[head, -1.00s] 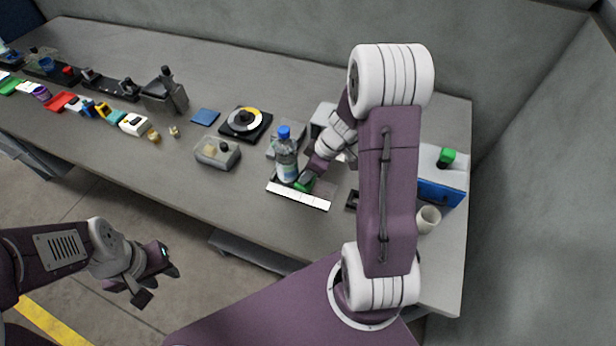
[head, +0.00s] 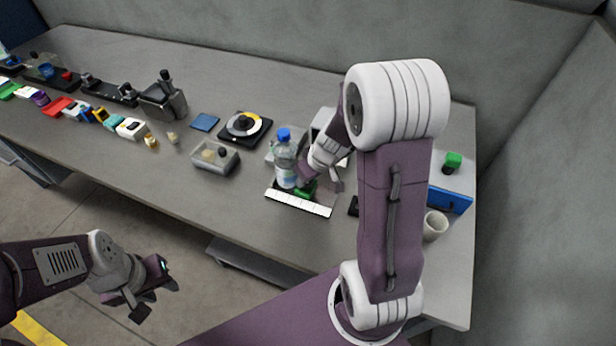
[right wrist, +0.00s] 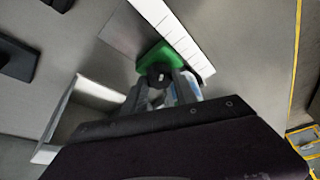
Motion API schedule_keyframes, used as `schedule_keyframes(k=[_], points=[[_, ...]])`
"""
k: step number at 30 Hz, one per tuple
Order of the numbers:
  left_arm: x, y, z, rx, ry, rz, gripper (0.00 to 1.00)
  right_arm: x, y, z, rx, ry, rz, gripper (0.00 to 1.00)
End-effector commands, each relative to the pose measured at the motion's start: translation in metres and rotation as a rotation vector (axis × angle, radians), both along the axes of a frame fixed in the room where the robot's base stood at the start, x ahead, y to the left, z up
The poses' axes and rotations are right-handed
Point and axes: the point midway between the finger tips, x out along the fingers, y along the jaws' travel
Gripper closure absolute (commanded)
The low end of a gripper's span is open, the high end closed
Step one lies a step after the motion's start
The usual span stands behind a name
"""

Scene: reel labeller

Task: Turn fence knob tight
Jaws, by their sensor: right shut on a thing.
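The green fence block (head: 308,190) sits against the white ruled strip (head: 298,203) on the table; it also shows in the right wrist view (right wrist: 152,55). Its dark round knob (right wrist: 158,74) is between the fingertips of my right gripper (right wrist: 160,84), which is shut on it. In the head view the right fingertips are mostly hidden behind the bottle and wrist. My left gripper (head: 156,292) is open and empty, off the table's front edge at lower left.
A water bottle (head: 285,160) with a blue cap stands close beside the right gripper. A clear bin (head: 215,157), a reel disc (head: 243,125), a white cup (head: 434,226) and a blue box (head: 449,200) are around it. Several small items line the table's left.

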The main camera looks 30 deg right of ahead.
Motion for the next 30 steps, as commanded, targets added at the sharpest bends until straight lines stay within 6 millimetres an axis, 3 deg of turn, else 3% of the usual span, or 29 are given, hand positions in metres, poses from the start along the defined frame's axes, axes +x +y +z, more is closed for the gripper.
schedule_keyframes(k=[11, 12, 14, 15, 24, 30], points=[[0.000, 0.000, 0.000, 0.000, 0.000, 0.000, 0.64, 0.002, -0.001, 0.002, -0.005, -0.008, -0.007, 1.00], [0.000, 0.000, 0.000, 0.000, 0.000, 0.000, 0.64, 0.002, -0.001, 0.002, -0.005, -0.008, -0.007, 0.63], [0.000, 0.000, 0.000, 0.000, 0.000, 0.000, 0.64, 0.002, -0.001, 0.002, -0.005, -0.008, -0.007, 0.47], [0.000, 0.000, 0.000, 0.000, 0.000, 0.000, 0.64, 0.002, -0.001, 0.002, -0.004, -0.007, -0.006, 0.44], [0.000, 0.000, 0.002, 0.000, 0.000, 0.000, 0.64, 0.000, -0.001, 0.004, -0.002, -0.003, -0.004, 0.44], [0.000, 0.000, 0.021, 0.000, 0.000, 0.000, 0.64, -0.013, -0.004, 0.043, -0.004, -0.008, -0.005, 0.44]])
